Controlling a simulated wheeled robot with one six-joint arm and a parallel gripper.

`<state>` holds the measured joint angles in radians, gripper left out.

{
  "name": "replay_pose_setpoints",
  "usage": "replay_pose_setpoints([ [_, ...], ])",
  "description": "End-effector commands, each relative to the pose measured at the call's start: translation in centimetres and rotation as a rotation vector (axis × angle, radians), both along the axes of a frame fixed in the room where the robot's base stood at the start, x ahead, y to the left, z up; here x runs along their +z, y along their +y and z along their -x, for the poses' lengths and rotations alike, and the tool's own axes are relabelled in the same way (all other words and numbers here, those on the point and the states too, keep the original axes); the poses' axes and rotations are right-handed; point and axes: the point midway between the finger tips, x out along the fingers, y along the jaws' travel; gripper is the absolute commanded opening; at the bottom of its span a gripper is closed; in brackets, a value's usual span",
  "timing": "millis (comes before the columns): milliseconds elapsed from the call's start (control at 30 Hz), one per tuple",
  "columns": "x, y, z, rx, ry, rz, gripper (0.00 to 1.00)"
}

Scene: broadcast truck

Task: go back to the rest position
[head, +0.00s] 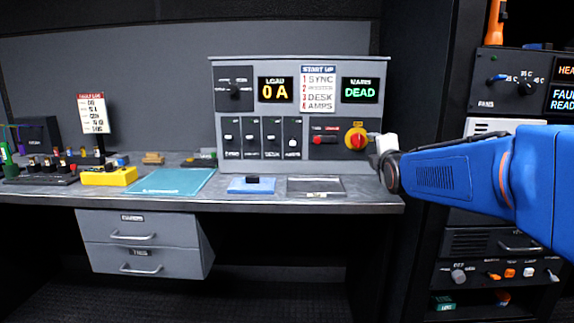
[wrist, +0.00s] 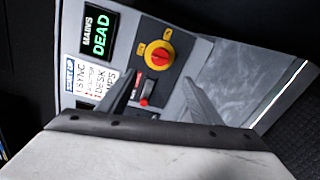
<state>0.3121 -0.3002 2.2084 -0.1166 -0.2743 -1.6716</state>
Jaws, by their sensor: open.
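My blue arm reaches in from the right in the head view. My gripper (wrist: 155,88) is open, with its two dark fingers apart and nothing visible between them. In the head view its end is near the right edge of the grey power panel (head: 230,148), by the red and yellow rotary switch (head: 356,139). The mains display (head: 360,90) reads DEAD, and the load display (head: 275,90) reads 0 A.
The desk (head: 365,196) holds a teal mat (head: 172,181), a blue pad (head: 250,187), a yellow box (head: 110,177) and a small fault card stand (head: 94,113). Drawers (head: 145,250) hang below. A dark equipment rack (head: 455,242) stands at the right, behind my arm.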

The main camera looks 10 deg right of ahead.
Motion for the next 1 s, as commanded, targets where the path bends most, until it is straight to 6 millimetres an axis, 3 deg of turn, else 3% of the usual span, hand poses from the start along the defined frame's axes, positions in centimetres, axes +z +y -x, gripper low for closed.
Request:
replay_pose_setpoints([
  [167, -1.4, 1.4, 1.3, 0.002, 0.03, -0.109, 0.59],
  [367, -6.9, 5.8, 6.6, -0.041, 0.15, -0.489, 0.59],
  [567, -13.2, 10.4, 14.1, -0.177, 0.293, -0.892, 0.59],
  [700, -17.6, 13.2, 20.0, -0.328, 0.39, -1.142, 0.59],
  [900, -22.9, 16.2, 28.7, -0.6, 0.496, -1.418, 0.59],
  [1000, -24.6, 17.0, 32.0, -0.719, 0.526, -1.498, 0.59],
])
